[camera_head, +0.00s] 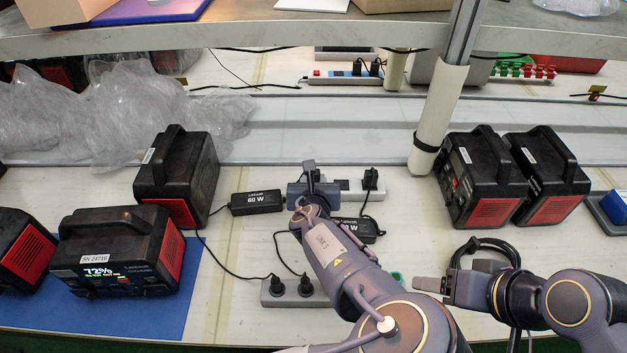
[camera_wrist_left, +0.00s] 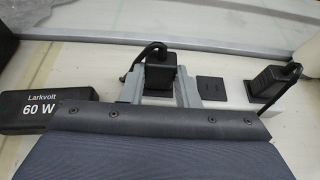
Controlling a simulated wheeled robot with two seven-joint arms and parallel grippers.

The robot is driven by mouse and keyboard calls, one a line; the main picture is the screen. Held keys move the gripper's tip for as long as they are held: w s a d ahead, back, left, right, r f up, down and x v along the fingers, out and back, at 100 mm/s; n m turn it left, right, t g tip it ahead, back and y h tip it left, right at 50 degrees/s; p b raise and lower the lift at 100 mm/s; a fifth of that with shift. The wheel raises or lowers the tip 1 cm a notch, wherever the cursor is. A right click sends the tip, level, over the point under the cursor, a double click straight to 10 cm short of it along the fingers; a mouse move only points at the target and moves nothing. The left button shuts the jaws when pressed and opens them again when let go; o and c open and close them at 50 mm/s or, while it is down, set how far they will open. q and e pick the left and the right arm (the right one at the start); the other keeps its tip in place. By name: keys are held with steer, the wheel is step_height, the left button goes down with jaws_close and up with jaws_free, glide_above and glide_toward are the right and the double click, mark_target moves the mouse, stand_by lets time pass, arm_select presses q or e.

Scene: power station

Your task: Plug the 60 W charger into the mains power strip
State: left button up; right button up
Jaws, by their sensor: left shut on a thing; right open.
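My left gripper (camera_head: 310,180) is at the white power strip (camera_head: 345,192) in the middle of the bench. In the left wrist view its grey fingers (camera_wrist_left: 160,88) are shut on a black plug (camera_wrist_left: 160,72) with a cable. The plug stands over the strip's left end; I cannot tell whether it is seated. To its right are an empty socket (camera_wrist_left: 210,90) and another black plug (camera_wrist_left: 270,84). A black 60 W charger (camera_head: 256,202) lies left of the strip. A second black charger (camera_head: 365,229) is partly behind my left arm. My right gripper (camera_head: 445,284) is open and empty.
Another strip (camera_head: 272,293) with plugs lies in front. A post (camera_head: 438,120) rises behind. Black cable (camera_head: 485,243) loops near my right gripper.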

arm_select(q)
steer(key=shift+f, duration=0.15)
arm_select(e)
steer(key=shift+f, duration=0.15)
stand_by(0.4)
arm_select(q)
steer(key=o, duration=1.1)
steer(key=shift+c, duration=0.2)
arm_select(e)
steer(key=shift+s, duration=0.1)
